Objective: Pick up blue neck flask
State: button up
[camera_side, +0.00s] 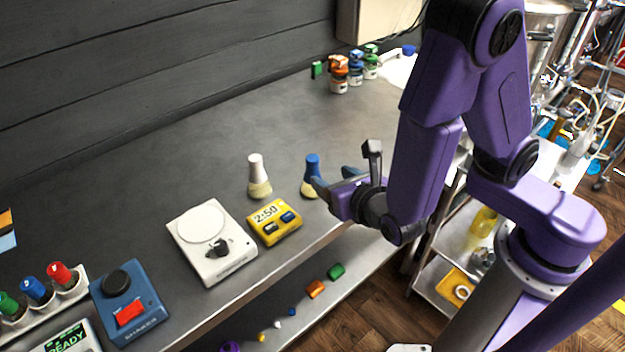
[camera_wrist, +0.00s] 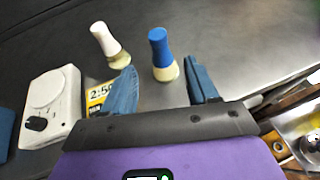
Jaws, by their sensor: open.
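The blue neck flask (camera_side: 312,172) stands upright on the grey bench, with a pale yellowish bottom. In the wrist view the blue neck flask (camera_wrist: 161,52) stands ahead of my gripper, between the lines of the two fingers and a little beyond their tips. My gripper (camera_side: 335,180) is low over the bench, just right of the flask. Its blue fingers (camera_wrist: 165,78) are spread apart with nothing between them. In the side view a fingertip overlaps the flask's lower right edge; I cannot tell whether they touch.
A white neck flask (camera_side: 257,177) stands left of the blue one. A yellow timer (camera_side: 274,222) reading 2:50 and a white stirrer plate (camera_side: 212,243) sit in front. A blue device (camera_side: 129,303) is at the left. Several small bottles (camera_side: 355,68) stand at the back.

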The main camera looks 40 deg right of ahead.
aim_at(309, 163)
jog(key=shift+x, duration=5.95)
grip_shut()
